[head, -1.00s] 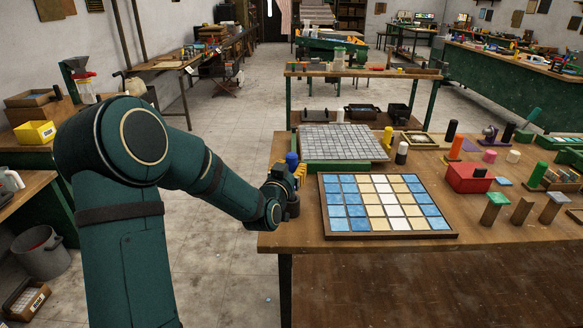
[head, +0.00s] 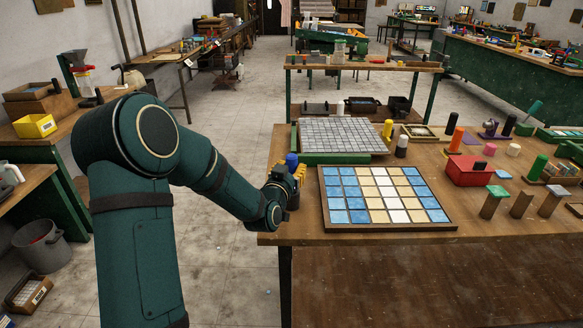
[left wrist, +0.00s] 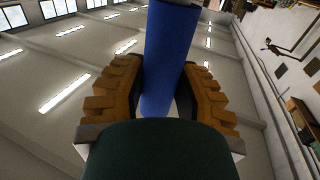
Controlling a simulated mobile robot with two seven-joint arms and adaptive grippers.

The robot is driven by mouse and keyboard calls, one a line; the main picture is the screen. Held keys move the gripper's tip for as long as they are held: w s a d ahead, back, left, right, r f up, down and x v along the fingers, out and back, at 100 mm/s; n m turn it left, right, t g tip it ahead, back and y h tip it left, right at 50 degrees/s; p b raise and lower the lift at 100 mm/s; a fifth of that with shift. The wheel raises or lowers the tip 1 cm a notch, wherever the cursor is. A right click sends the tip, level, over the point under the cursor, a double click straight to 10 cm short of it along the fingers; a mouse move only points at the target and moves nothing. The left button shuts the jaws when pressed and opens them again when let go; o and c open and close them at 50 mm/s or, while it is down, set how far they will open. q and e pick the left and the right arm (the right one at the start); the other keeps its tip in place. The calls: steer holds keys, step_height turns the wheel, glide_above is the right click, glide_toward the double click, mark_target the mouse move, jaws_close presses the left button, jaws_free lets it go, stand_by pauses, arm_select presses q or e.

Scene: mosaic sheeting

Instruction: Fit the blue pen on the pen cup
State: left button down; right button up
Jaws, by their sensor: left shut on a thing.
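The left wrist view shows the pen (left wrist: 166,60) between the ridged fingers of this gripper (left wrist: 158,92). My right gripper is out of view.
A framed blue, cream and white tile panel (head: 325,221) lies right of the gripper. A grey mosaic sheet (head: 340,140) on a green base lies behind. A red box (head: 468,171) and several upright pieces stand farther right. The table's left edge is close to the gripper.

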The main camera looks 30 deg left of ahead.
arm_select(q)
steer(key=c, duration=0.7)
jaws_free()
steer(key=v, duration=1.2)
